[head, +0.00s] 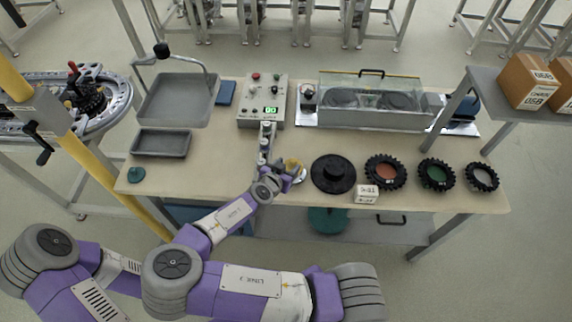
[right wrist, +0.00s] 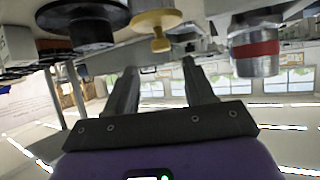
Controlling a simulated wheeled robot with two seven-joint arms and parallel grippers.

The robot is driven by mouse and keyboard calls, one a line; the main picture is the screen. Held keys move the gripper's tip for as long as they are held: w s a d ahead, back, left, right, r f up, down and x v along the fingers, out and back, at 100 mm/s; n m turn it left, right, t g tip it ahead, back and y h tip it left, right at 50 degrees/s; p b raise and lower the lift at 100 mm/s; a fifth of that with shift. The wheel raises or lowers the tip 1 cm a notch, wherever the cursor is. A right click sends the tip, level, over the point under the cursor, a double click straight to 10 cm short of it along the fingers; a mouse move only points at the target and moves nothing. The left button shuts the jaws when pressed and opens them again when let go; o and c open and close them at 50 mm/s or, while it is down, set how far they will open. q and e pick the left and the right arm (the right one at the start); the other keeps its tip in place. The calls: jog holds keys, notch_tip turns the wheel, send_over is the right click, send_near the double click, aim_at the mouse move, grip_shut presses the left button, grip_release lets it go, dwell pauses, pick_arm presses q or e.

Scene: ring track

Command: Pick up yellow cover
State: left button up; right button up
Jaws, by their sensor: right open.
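The yellow cover (head: 293,165) is a small round piece on the workbench, left of a black disc (head: 333,174). In the right wrist view, the yellow cover (right wrist: 156,22) has a knob and stands between and beyond my fingers, apart from them. My right gripper (head: 289,177) is close to the cover in the head view and hides part of it. In the right wrist view, my right gripper (right wrist: 160,78) is open, with nothing between its fingers. My left gripper is not in view.
A control box (head: 262,92) stands behind. A small white labelled box (head: 366,194) and several black toothed rings (head: 385,171) lie right of the disc. A silver cylinder with a red band (right wrist: 256,52) is near the cover. Grey trays (head: 160,143) are at left.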

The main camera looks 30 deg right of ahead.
aim_at(293, 161)
jog(key=x, duration=0.7)
jog(key=shift+a+f, duration=0.25)
jog(key=shift+c, duration=0.5)
grip_shut()
